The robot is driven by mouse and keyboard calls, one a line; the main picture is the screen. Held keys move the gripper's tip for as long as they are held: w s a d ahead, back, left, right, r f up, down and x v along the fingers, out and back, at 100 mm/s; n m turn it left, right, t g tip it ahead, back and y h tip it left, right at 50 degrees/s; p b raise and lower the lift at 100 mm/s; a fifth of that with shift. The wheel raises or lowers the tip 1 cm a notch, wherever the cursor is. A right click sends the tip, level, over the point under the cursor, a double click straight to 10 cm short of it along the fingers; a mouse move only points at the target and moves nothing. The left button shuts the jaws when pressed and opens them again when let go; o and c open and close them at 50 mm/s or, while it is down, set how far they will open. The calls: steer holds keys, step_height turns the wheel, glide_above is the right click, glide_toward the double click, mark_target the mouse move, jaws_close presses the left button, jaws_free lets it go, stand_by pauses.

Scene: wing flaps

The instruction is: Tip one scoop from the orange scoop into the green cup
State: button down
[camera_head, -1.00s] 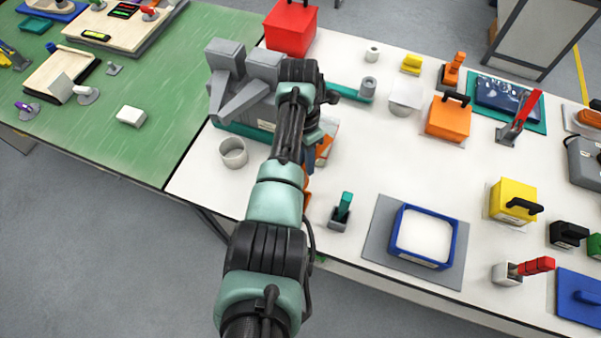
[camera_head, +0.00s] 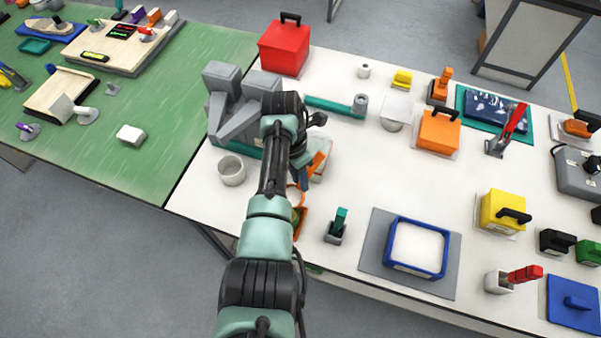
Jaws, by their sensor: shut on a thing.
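My gripper (camera_head: 303,178) hangs below my wrist, largely hidden behind my own arm, over the left part of the white table. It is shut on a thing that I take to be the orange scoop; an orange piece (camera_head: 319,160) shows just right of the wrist. Lower down, beside my forearm, are an orange rim and an orange container (camera_head: 300,224) with something greenish inside, partly covered by my arm. I cannot make out the green cup for certain; my arm may hide it. Whether the scoop is level or tilted cannot be told.
A grey round cup (camera_head: 232,171) stands left of my arm and a grey block-shaped fixture (camera_head: 222,82) behind it.

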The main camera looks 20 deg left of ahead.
mark_target(298, 188)
steer(key=shift+s+r+p, duration=0.1)
steer(key=shift+r+p, duration=0.15)
steer(key=shift+p, duration=0.2)
steer(key=shift+f, duration=0.15)
steer(key=shift+s+a+r+t+h+p, duration=0.25)
steer(key=shift+s+r+t+h+p, duration=0.2)
steer(key=shift+t+p, duration=0.75)
steer(key=shift+s+a+t+h+p, duration=0.25)
steer(key=shift+s+t+h+p, duration=0.3)
steer(key=shift+p, duration=0.75)
stand_by(1.1)
steer(key=shift+r+t, duration=0.1)
steer(key=shift+t, duration=0.15)
steer(key=shift+s+a+m+t+h, duration=0.3)
steer(key=shift+s+t+h, duration=0.2)
steer(key=shift+t, duration=0.3)
stand_by(0.7)
steer(key=shift+s+a+t, duration=0.1)
steer(key=shift+s+t, duration=0.05)
steer(key=shift+t, duration=0.15)
